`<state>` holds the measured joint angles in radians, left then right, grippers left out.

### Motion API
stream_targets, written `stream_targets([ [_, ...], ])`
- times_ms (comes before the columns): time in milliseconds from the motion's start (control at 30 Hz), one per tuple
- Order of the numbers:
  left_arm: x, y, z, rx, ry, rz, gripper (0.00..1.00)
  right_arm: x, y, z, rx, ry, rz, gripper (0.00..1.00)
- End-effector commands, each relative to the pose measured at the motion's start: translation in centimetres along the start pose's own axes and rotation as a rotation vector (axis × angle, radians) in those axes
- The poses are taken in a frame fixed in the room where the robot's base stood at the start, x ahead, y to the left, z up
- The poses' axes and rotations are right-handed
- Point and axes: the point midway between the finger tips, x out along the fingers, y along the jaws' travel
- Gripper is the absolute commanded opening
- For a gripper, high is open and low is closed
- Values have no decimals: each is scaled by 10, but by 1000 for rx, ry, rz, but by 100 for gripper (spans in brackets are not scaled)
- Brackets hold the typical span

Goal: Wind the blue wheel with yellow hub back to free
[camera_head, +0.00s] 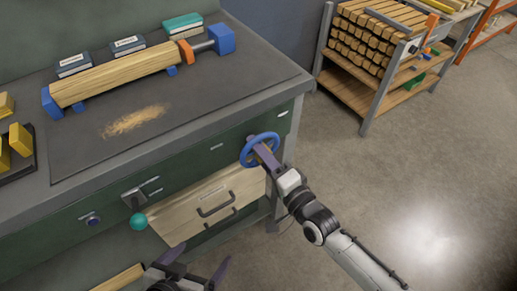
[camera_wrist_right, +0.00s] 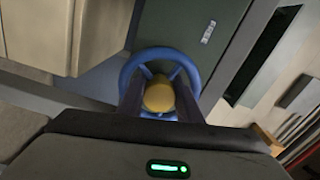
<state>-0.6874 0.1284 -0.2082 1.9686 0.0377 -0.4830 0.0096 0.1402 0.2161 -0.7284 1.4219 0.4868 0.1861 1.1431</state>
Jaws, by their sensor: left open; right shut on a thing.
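The blue wheel (camera_head: 247,155) is mounted on the green front of the bench, near its right corner. In the right wrist view the wheel (camera_wrist_right: 126,75) shows as a blue ring with spokes around a yellow hub (camera_wrist_right: 159,97). My right gripper (camera_head: 262,148) reaches the wheel from the front. In the right wrist view its two dark fingers (camera_wrist_right: 159,101) lie on either side of the yellow hub, shut on it. My left gripper (camera_head: 198,268) is open and empty at the bottom of the head view, below the drawers and apart from the wheel.
A wooden beam (camera_head: 120,75) lies clamped on the bench top. The floor (camera_head: 400,170) at right is clear.

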Motion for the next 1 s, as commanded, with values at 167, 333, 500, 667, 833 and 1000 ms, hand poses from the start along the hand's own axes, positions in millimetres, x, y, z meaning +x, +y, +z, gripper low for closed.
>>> stream_targets([
  [167, -1, 0, 1, -1, -5, -1, 95, -1, 1, 0, -169, 0, 2, 10],
  [333, -2, -1, 2, -3, -10, -2, 95, -1, 2, 0, -329, 0, 2, 10],
  [500, -4, -2, 0, -4, -8, -4, 95, -1, 3, -1, -492, 0, 3, 10],
  [667, -5, -2, -2, -4, -5, -5, 95, -1, 3, -1, -644, 0, 3, 10],
  [833, -6, -3, -3, -5, -3, -6, 95, -1, 4, -1, -806, -1, 3, 10],
  [1000, -8, -4, -4, -4, -3, -7, 95, -1, 4, -2, -966, -1, 2, 10],
])
